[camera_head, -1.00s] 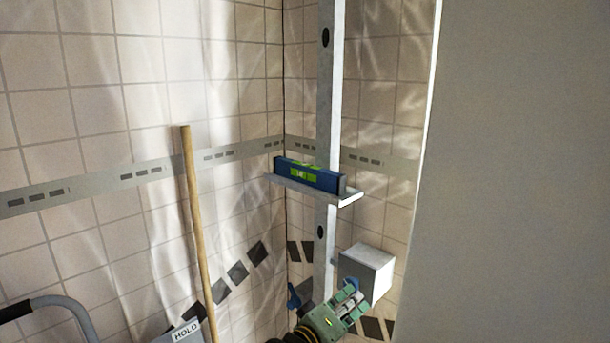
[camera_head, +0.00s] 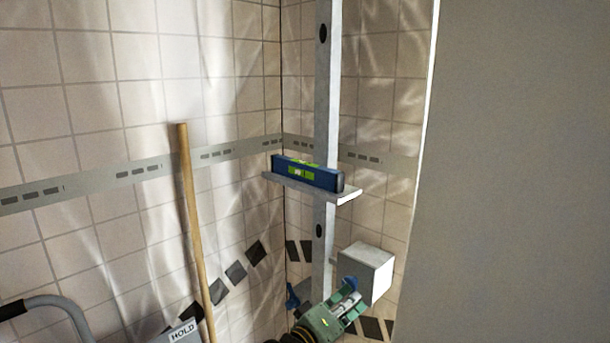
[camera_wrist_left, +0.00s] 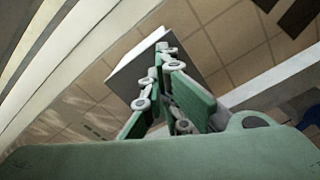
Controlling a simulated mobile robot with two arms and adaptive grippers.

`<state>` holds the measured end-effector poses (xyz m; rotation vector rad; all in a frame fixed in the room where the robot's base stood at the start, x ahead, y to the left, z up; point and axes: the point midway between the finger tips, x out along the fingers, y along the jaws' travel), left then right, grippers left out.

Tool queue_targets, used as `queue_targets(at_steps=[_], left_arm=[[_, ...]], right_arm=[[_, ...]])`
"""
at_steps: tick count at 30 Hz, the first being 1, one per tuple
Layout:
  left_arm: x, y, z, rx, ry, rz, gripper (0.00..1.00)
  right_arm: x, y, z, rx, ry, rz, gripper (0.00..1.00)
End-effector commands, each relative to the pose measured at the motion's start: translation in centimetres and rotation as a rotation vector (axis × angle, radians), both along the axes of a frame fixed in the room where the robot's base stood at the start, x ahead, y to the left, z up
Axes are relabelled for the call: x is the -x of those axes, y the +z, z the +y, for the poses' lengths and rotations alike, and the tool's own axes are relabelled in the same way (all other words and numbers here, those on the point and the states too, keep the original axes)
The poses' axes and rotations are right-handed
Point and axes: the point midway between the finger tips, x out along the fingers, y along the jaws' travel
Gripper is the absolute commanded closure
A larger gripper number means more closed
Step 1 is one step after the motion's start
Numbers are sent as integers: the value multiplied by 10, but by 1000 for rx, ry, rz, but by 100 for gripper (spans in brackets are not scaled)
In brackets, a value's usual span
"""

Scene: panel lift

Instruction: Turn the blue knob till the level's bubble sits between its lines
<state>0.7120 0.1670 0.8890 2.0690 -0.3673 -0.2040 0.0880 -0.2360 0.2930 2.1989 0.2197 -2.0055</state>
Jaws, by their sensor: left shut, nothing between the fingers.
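The blue spirit level (camera_head: 322,179) with green vials lies on a narrow shelf (camera_head: 347,197) on a vertical metal rail in the head view. Its bubble is too small to make out. A blue part, seemingly the knob (camera_head: 350,282), shows at the left face of a pale box (camera_head: 372,263). My green left gripper (camera_head: 350,299) is just below and in front of it, fingers shut and empty; I cannot tell whether they touch it. In the left wrist view the fingers (camera_wrist_left: 160,62) come together before the box (camera_wrist_left: 140,62); the knob is hidden there. My right gripper is out of view.
Another blue part (camera_head: 292,297) sits left of my gripper, low by the rail (camera_head: 326,110). A wooden pole (camera_head: 192,215) leans at the tiled wall. A HOLD sign (camera_head: 183,332) is at the bottom left. A large plain panel (camera_head: 525,170) fills the right.

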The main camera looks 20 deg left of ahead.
Motion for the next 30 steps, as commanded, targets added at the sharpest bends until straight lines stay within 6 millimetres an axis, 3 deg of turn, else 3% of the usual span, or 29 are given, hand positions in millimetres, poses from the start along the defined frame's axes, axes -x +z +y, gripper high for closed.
queue_targets(at_steps=[30], left_arm=[[7,-11,2,-2,1,6,100]], right_arm=[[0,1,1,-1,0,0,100]])
